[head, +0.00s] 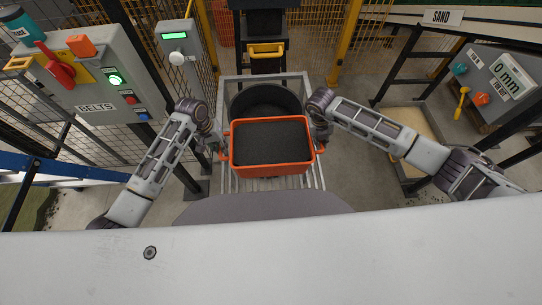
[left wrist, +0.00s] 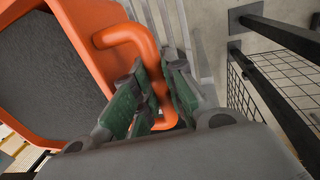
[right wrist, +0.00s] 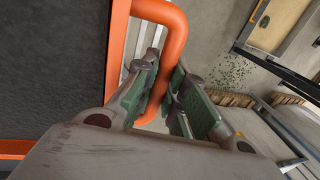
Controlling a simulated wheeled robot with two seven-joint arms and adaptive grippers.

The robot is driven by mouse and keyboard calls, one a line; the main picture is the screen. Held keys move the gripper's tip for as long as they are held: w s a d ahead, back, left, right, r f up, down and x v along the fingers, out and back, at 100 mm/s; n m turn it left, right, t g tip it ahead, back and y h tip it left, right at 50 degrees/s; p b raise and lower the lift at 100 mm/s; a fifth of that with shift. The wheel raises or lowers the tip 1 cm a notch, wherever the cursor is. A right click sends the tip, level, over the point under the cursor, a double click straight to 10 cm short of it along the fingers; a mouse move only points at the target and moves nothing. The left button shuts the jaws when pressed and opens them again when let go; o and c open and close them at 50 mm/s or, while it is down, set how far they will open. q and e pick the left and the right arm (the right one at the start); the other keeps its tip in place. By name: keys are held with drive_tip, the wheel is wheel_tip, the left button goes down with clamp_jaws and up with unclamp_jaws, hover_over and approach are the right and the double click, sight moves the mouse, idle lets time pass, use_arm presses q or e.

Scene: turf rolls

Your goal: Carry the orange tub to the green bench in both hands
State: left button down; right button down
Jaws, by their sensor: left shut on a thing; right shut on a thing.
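The orange tub (head: 272,170) is in front of me in the head view, filled with dark grainy material. It looks about level, over a grey slatted stand. My left gripper (head: 218,148) is at the tub's left handle, and in the left wrist view its green-padded fingers (left wrist: 155,95) are shut around that orange handle (left wrist: 128,36). My right gripper (head: 322,143) is at the tub's right handle, and in the right wrist view its fingers (right wrist: 168,97) are shut around that handle (right wrist: 172,40). I cannot tell whether the tub touches the slats. No green bench shows clearly.
A black round bin (head: 268,98) stands just behind the tub. A grey belts panel (head: 100,85) is at the left, and a console reading 0 mm (head: 490,85) at the right. A sand tray (head: 405,140) lies on the floor at right. Yellow fencing closes the back.

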use_arm(q)
drive_tip(key=shift+r, duration=0.2)
use_arm(e)
drive_tip(key=shift+r, duration=0.15)
idle(0.3)
